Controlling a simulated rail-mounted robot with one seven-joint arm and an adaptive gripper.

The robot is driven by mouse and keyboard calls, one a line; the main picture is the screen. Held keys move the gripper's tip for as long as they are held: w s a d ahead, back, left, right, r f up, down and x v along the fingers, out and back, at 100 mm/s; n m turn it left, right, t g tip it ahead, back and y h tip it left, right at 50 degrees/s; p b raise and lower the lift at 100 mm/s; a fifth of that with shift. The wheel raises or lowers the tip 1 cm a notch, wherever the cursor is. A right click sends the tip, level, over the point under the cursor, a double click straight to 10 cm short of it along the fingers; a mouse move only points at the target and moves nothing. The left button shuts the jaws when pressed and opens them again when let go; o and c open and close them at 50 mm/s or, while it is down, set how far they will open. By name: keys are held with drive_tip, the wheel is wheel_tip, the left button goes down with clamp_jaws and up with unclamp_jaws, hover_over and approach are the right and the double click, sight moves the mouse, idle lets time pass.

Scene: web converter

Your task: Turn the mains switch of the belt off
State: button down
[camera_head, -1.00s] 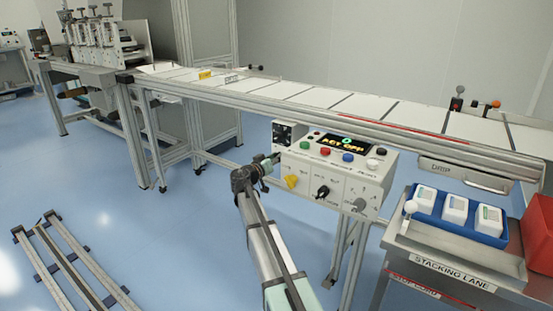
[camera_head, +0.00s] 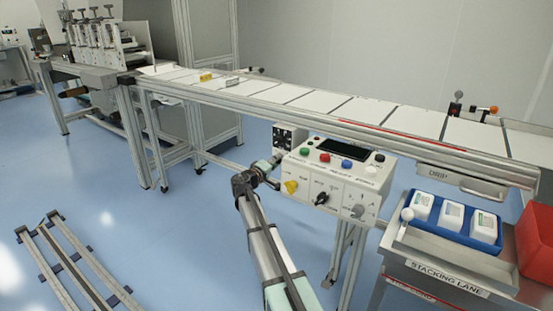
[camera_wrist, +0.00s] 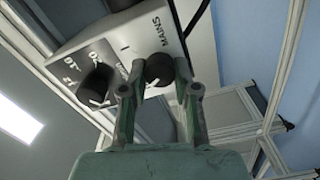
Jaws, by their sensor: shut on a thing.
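The mains switch (camera_wrist: 159,70) is a black rotary knob on a light grey face, with the word MAINS printed beside it in the wrist view. A pale mark shows on the knob near its lower edge. My gripper (camera_wrist: 160,88) has one finger on each side of this knob and is shut on it. In the head view my gripper (camera_head: 277,160) is at the left end of the belt's control box (camera_head: 330,172); the mains switch is hidden there. The box's display (camera_head: 343,149) is dark.
A second black knob (camera_wrist: 97,84) sits close beside the mains switch. The box front carries coloured buttons, a yellow knob (camera_head: 290,187) and a black knob (camera_head: 321,198). The conveyor belt (camera_head: 315,101) runs above and behind. A blue tray (camera_head: 455,236) stands at right.

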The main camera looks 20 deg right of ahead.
drive_tip(key=shift+n+p, duration=1)
drive_tip(key=shift+n, duration=0.9)
drive_tip(key=c, duration=0.9)
unclamp_jaws()
drive_tip(key=shift+d, duration=0.1)
drive_tip(key=shift+o, duration=0.2)
drive_tip(key=v, duration=1.2)
drive_tip(key=shift+f, duration=0.1)
